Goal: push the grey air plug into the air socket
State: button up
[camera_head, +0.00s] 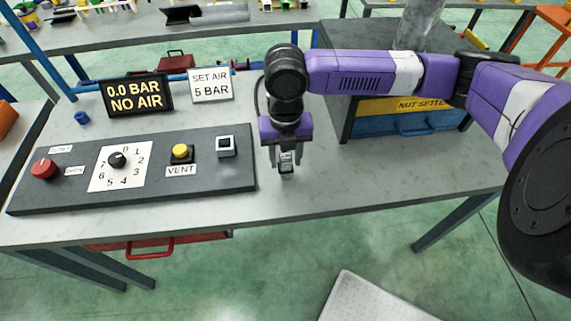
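The likely air socket (226,146) is a small pale square fitting with a dark centre, at the right end of the dark control panel (120,188). My gripper (287,165) points down over the table, just right of the panel and apart from the socket. Its fingers are close together around a small grey piece (286,171), which looks like the grey air plug. The fingers hide part of it, and its exact shape is too small to tell. A thin dark line curves beside my wrist.
The panel carries a red knob (44,168), a numbered dial (117,160) and a yellow VENT button (181,151). Behind stand a "0.0 BAR NO AIR" display (137,94) and a "SET AIR 5 BAR" sign (211,85). A cabinet (385,115) stands right; the table front is clear.

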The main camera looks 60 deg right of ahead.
grip_shut()
jog(key=shift+r, duration=0.1)
